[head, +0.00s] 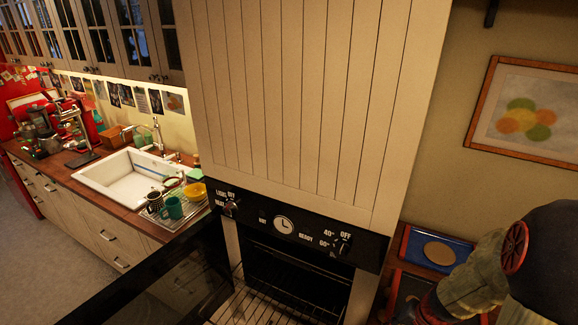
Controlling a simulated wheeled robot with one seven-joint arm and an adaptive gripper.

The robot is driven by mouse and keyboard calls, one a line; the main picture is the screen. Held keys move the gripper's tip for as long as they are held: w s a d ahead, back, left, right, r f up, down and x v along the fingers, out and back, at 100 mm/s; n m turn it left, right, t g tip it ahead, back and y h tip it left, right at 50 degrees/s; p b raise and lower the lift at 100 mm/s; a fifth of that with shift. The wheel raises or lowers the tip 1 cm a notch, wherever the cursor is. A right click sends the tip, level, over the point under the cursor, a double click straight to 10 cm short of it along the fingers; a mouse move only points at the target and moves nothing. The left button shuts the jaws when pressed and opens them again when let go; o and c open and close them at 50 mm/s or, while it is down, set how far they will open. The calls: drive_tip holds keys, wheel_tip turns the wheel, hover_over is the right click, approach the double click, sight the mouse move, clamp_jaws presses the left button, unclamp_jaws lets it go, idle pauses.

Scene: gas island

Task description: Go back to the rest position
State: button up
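I cannot make out my gripper in the head view, so its fingers and anything in them are not shown. The oven (290,285) stands in the middle below a tall panelled cabinet. Its dark glass door (165,280) stands open toward the lower left. A wire rack (262,308) shows at the oven's mouth. Its black control panel (300,228) has a round clock and two knobs.
A counter (130,215) on the left holds a white sink (125,178), mugs (172,208) and a yellow bowl (195,190). A blue tray (425,240) lies right of the oven. A large dark rounded shape (555,245) with a red wheel fills the lower right. Grey floor shows lower left.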

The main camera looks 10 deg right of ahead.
drive_tip(key=s+a+r+n+t+b, duration=0.1)
drive_tip(key=s+a+r+n+b, duration=0.1)
drive_tip(key=a+b, duration=0.4)
drive_tip(key=s+a+r+n+b, duration=0.2)
drive_tip(key=a+r+n+b, duration=0.2)
drive_tip(key=a+b, duration=0.2)
drive_tip(key=s+a+r+n+t+b, duration=0.1)
drive_tip(key=s+a+r+n+b, duration=0.1)
drive_tip(key=a+b, duration=0.4)
drive_tip(key=a+r+n, duration=0.1)
drive_tip(key=a+r, duration=0.1)
drive_tip(key=a, duration=0.1)
drive_tip(key=shift+t+h, duration=0.3)
drive_tip(key=shift+c, duration=0.3)
